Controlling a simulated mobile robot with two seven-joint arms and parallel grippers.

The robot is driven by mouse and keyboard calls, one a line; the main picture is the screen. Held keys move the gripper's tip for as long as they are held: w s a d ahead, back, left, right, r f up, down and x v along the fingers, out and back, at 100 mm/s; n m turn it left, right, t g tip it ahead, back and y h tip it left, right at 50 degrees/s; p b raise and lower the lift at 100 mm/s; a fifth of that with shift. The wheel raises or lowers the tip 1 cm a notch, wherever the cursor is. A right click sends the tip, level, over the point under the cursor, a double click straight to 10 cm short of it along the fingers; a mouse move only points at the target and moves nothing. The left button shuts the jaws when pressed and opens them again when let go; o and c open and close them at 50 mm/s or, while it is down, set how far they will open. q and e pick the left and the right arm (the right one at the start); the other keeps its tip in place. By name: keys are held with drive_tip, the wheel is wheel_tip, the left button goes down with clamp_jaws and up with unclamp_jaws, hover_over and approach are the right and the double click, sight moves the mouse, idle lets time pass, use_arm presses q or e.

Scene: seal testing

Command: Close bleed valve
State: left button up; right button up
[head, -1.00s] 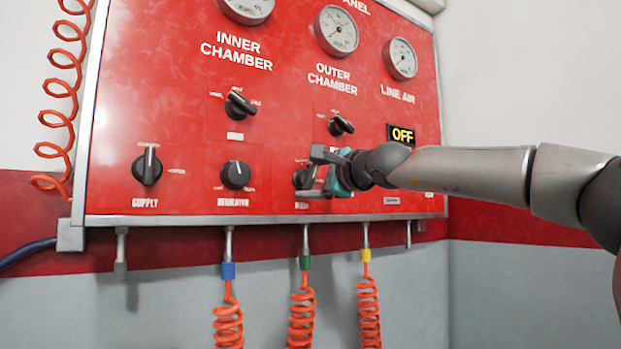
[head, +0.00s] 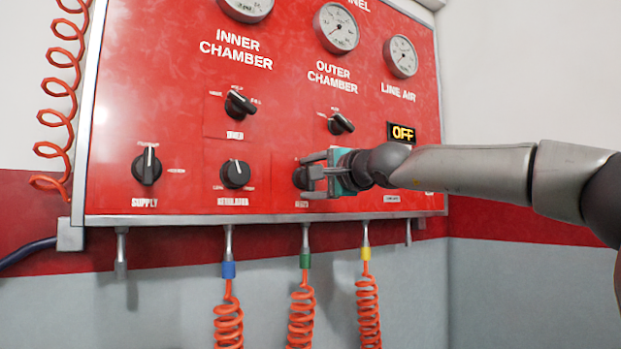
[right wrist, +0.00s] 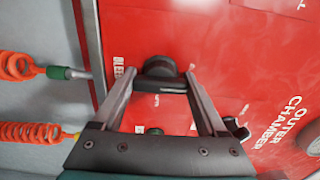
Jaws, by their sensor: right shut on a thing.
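The bleed valve is a black round knob (head: 299,178) in the lower row of the red panel, third from the left. It is partly hidden behind my right gripper (head: 306,176) in the head view. In the right wrist view the knob (right wrist: 160,72) sits between the fingertips of my right gripper (right wrist: 159,80), beside the white bleed label. The right gripper is shut on this knob, one finger on each side. Which way the knob's pointer faces cannot be told clearly. My left gripper is not in view.
The regulator knob (head: 235,174) and supply knob (head: 147,167) are to the left. The inner chamber knob (head: 239,104) and outer chamber knob (head: 340,124) are above. Orange coiled hoses (head: 301,318) hang below the panel.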

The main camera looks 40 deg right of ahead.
drive_tip(key=o, duration=1.3)
drive_tip(key=shift+s, duration=0.15)
drive_tip(key=s+a+b, duration=0.1)
drive_tip(key=s+b, duration=0.3)
drive_tip(key=s, duration=1)
drive_tip(key=shift+s+a, duration=0.4)
